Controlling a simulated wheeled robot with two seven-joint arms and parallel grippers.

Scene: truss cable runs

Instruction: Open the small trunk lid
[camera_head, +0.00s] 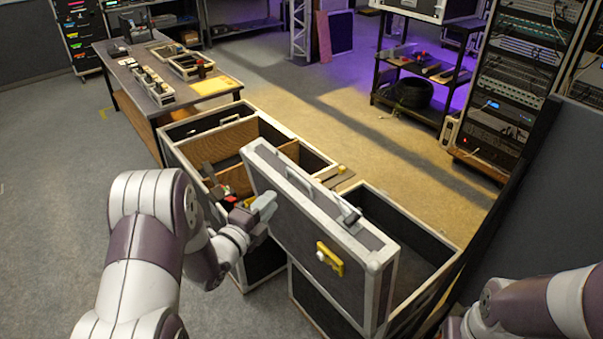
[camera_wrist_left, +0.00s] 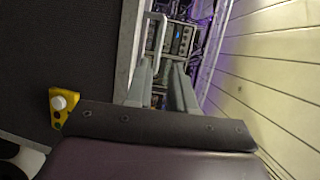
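The small trunk lid (camera_head: 310,240) is a dark panel with pale metal edges. It stands raised and steeply tilted, with the dark interior of the small trunk (camera_head: 415,235) showing behind it. A yellow latch with a white knob (camera_head: 330,259) is on its face, and a handle is on its upper edge. In the left wrist view the lid (camera_wrist_left: 65,45) fills the left side. My left gripper (camera_head: 265,203) is beside the lid's left edge; its fingers (camera_wrist_left: 162,88) are apart with nothing visible between them. Contact with the lid cannot be told. My right gripper is not visible.
A larger open trunk (camera_head: 180,140) with wooden dividers adjoins on the left. A workbench (camera_head: 125,75) with trays stands behind it. Equipment racks (camera_head: 510,75) and a shelf cart (camera_head: 420,75) stand at the back right. Floor (camera_head: 350,130) beyond the trunks is clear.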

